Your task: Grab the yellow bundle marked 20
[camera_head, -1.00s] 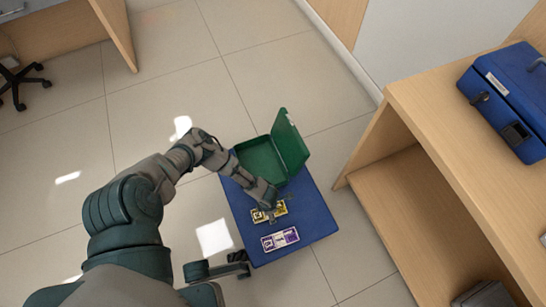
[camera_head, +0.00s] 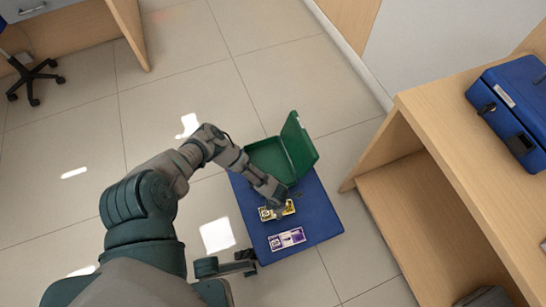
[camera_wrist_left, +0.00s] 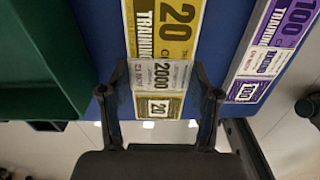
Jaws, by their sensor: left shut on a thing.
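The yellow bundle (camera_head: 277,211) marked 20 lies on the blue top of a small table or cart (camera_head: 319,222). It has a pale band printed 2000, clear in the left wrist view (camera_wrist_left: 162,75). My left gripper (camera_wrist_left: 160,82) has its two dark fingers on either side of the bundle at this band, shut on it. In the head view the left gripper (camera_head: 277,201) reaches down over the bundle and hides part of it. I cannot tell whether the bundle is lifted.
A purple bundle (camera_head: 287,239) marked 100 lies nearer on the blue top. An open green box (camera_head: 267,156) stands just behind my gripper. A wooden counter (camera_head: 425,110) with a blue lockbox (camera_head: 508,105) stands to the right. Tiled floor (camera_head: 180,85) is clear at the left.

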